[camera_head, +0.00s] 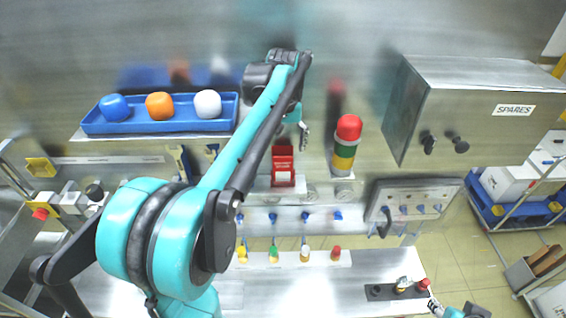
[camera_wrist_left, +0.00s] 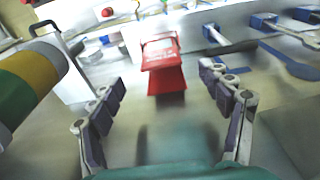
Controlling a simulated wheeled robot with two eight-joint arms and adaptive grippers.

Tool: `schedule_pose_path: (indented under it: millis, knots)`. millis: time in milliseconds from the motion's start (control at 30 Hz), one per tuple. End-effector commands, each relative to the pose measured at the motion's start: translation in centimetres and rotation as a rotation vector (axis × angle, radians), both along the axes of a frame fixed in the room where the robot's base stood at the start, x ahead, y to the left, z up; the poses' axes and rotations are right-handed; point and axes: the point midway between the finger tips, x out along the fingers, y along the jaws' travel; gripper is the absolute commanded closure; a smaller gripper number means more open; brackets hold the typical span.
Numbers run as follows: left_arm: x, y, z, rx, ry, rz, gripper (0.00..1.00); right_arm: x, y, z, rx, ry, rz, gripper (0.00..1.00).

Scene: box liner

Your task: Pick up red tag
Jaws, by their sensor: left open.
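The red tag (camera_head: 283,160) stands upright in the middle of the steel work area, with a pale label on its lower front. In the left wrist view the red tag (camera_wrist_left: 164,78) lies ahead, between and just beyond the fingertips. My left gripper (camera_head: 303,136) is above and slightly right of it in the head view, partly hidden by its wrist. In the wrist view my left gripper (camera_wrist_left: 164,88) is open, fingers spread and empty, not visibly touching the tag. My right gripper (camera_head: 446,311) is only partly in view at the bottom right; its jaws are unclear.
A red, yellow and green stack light (camera_head: 345,145) stands close right of the tag. A blue tray (camera_head: 170,126) with blue, orange and white knobs is at left. A SPARES cabinet (camera_head: 470,110) is at right. Several small blue-handled parts are below the tag.

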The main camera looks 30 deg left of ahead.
Motion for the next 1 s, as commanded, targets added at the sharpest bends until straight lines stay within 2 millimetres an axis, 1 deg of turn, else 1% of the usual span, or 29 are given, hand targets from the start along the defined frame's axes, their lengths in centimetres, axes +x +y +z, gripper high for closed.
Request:
schedule_pose_path:
  millis: [100, 267, 367, 500, 600, 800, 867, 900, 967, 1000]
  knots:
    - [0.2, 0.1, -1.5, 0.000, 0.000, 0.001, 0.22, 0.0, 0.0, 0.2, 0.000, 0.000, 0.000, 0.60]
    - [0.4, 0.3, -3.2, 0.001, -0.001, 0.000, 0.22, 0.0, 0.0, 0.9, 0.000, 0.000, 0.000, 0.60]
    - [0.7, 0.5, -4.6, 0.001, -0.001, 0.000, 0.22, 0.0, 0.0, 1.5, 0.000, 0.000, 0.000, 0.60]
    - [0.9, 0.6, -6.4, 0.001, -0.001, 0.000, 0.22, 0.0, 0.0, 1.8, 0.000, 0.000, 0.000, 0.60]
    - [0.9, 0.6, -7.0, 0.001, -0.001, 0.000, 0.22, 0.0, 0.0, 1.8, 0.000, 0.000, 0.000, 0.60]
    - [0.9, 0.6, -7.0, 0.001, -0.001, 0.000, 0.22, 0.0, 0.0, 1.7, 0.000, 0.000, 0.000, 0.60]
    - [0.9, 0.6, -7.0, 0.001, -0.001, 0.000, 0.38, 0.0, 0.0, 1.7, 0.000, 0.000, 0.000, 0.60]
    - [0.9, 0.6, -7.0, 0.001, -0.001, 0.000, 0.49, 0.0, 0.0, 1.7, 0.000, 0.000, 0.000, 0.60]
    - [0.9, 0.6, -7.0, 0.001, -0.001, 0.000, 0.65, 0.0, 0.0, 1.7, 0.000, 0.000, 0.000, 0.60]
    - [0.9, 0.6, -7.0, 0.001, -0.001, 0.000, 0.70, 0.0, 0.0, 1.7, 0.000, 0.000, 0.000, 0.60]
